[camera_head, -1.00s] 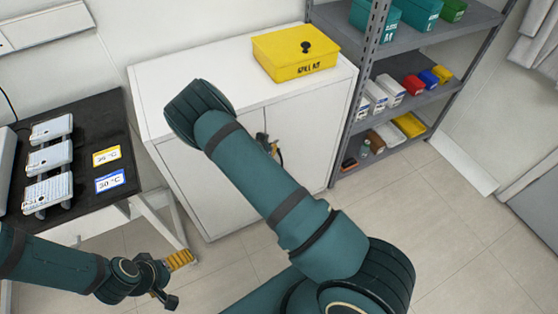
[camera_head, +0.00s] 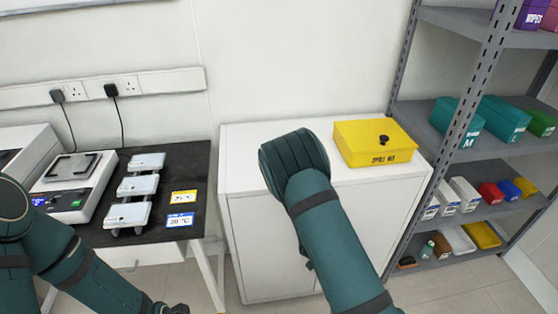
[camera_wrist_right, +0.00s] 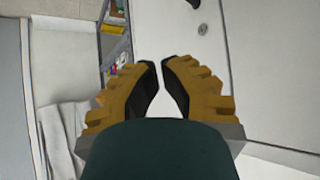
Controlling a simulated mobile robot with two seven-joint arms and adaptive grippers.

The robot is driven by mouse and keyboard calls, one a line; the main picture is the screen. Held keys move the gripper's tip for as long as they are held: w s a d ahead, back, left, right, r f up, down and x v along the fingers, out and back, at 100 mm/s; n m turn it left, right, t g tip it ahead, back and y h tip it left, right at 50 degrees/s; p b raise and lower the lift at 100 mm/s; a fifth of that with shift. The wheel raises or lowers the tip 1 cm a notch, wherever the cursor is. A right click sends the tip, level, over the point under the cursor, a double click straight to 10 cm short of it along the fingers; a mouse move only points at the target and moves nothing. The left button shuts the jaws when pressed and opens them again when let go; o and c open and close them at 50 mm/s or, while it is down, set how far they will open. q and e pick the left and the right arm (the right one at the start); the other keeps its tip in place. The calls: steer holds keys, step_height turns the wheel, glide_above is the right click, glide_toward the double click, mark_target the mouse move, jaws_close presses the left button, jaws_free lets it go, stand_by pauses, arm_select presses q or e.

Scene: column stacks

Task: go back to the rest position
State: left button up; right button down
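My left arm comes in from the left in the head view. Only a dark part of my left gripper (camera_head: 178,309) shows at the bottom edge, and its fingers are cut off. My right arm rises from the lower right, and its teal elbow stands in front of the white cabinet. My right gripper is mostly hidden behind that arm in the head view. In the right wrist view my right gripper (camera_wrist_right: 161,64) has yellow fingers with black pads. The fingertips are nearly together, with a narrow gap and nothing between them.
The white cabinet (camera_head: 245,235) carries a yellow spill kit box (camera_head: 374,143). A grey shelf rack (camera_head: 470,168) with boxes stands at right. A black-topped table (camera_head: 195,160) at left holds a balance (camera_head: 75,185) and several pale devices (camera_head: 128,213). The wall above the cabinet is clear.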

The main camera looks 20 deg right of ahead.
steer(key=s+a+f+n+g+y, duration=0.1)
steer(key=s+a+f+n+y, duration=0.1)
steer(key=s+a+f+y, duration=0.3)
steer(key=s+a+r+n+g+y, duration=0.1)
steer(key=s+a+r+n+y, duration=0.1)
steer(key=s+a, duration=0.3)
steer(key=s+a+r+n+g+y, duration=0.1)
steer(key=s+a+n+y, duration=0.4)
steer(key=a, duration=0.8)
steer(key=shift+s+r+n, duration=0.3)
steer(key=shift+s+r, duration=0.3)
steer(key=shift+r, duration=0.15)
steer(key=shift+a, duration=0.1)
